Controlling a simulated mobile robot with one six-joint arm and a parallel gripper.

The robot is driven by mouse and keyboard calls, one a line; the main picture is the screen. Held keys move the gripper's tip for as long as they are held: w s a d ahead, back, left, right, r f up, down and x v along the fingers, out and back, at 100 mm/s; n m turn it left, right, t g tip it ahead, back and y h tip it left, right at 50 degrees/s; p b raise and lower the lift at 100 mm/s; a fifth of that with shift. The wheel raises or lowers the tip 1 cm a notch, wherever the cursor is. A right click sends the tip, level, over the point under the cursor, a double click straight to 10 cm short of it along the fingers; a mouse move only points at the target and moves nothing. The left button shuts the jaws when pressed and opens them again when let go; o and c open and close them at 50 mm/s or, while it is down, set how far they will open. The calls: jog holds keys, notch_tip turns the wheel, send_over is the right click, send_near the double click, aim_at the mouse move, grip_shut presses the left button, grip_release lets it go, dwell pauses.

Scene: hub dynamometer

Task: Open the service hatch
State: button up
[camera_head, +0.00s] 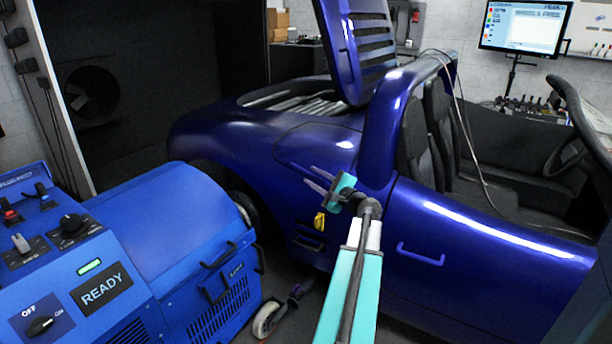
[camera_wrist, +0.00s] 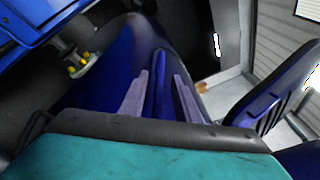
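The blue car's rear side (camera_head: 240,140) has a seam-outlined panel (camera_head: 305,150) behind the door; I cannot tell for sure whether this is the service hatch. It lies flush and looks closed. My gripper (camera_head: 309,176) is in front of this panel, its two grey fingers pointing at the bodywork. In the wrist view my gripper (camera_wrist: 161,77) has its fingers apart, with a narrow blue ridge of bodywork (camera_wrist: 161,95) showing between them. Whether the fingers touch it cannot be told. A yellow tab (camera_head: 319,221) is on the car side below my gripper.
A blue console (camera_head: 130,260) reading READY stands at the left, with a caster (camera_head: 266,319) near the car. The slatted engine lid (camera_head: 358,50) stands raised above my gripper; it also shows in the wrist view (camera_wrist: 275,100). A blue door handle (camera_head: 420,255) is to the right.

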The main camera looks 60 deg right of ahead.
aim_at(310, 175)
jog(key=shift+x, duration=2.3)
